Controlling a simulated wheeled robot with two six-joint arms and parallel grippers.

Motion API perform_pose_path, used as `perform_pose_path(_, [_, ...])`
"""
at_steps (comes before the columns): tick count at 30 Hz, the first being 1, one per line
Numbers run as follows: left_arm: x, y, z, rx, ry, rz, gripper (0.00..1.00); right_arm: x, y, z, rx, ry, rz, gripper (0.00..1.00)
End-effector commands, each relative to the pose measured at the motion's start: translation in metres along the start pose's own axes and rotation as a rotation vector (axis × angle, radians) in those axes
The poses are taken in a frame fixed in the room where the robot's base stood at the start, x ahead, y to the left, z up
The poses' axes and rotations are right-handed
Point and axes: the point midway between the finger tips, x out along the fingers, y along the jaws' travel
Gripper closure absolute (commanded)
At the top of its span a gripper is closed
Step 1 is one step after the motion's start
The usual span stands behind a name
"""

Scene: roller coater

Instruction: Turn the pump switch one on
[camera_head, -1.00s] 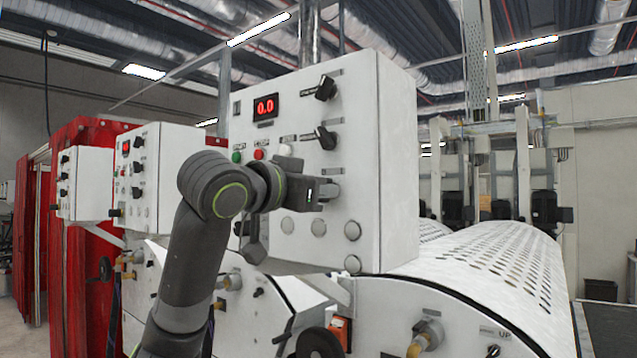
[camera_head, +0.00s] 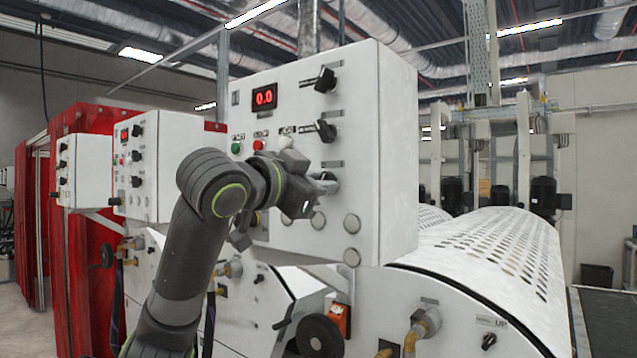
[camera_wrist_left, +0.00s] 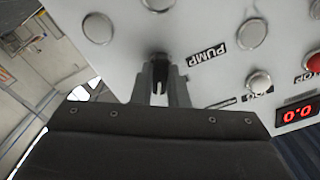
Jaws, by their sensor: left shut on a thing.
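The control box (camera_head: 395,150) is a white panel with a red 0.0 display (camera_head: 264,97), black knobs and round buttons. My left gripper (camera_head: 325,182) is at the lower knob position on its front face, below the two visible black knobs. In the left wrist view the gripper (camera_wrist_left: 160,85) is shut on a dark pump switch (camera_wrist_left: 157,58) beside the PUMP label (camera_wrist_left: 208,52). The fingers hide much of the switch, so its exact setting cannot be told. My right gripper is not in view.
Two black knobs (camera_head: 326,79) and (camera_head: 326,131) stick out above the gripper. Green (camera_head: 236,148) and red (camera_head: 258,145) buttons sit to its left. A perforated white roller cover (camera_head: 490,250) lies to the right, and other control boxes (camera_head: 150,170) stand at left.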

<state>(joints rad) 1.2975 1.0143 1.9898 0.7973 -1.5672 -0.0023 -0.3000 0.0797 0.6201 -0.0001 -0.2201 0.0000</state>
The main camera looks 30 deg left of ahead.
Motion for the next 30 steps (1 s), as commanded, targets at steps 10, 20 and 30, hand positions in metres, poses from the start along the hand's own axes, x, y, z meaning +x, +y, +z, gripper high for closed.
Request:
perform_pose_path(10, [0.000,0.000,0.000,0.001,0.001,-0.001,0.65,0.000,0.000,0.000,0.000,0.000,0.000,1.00])
perform_pose_path(20, [-0.004,0.000,0.001,0.001,0.001,-0.001,0.65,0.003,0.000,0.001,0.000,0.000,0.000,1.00])
perform_pose_path(30, [-0.069,0.002,0.004,0.004,0.005,-0.007,0.65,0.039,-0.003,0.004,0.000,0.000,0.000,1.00])
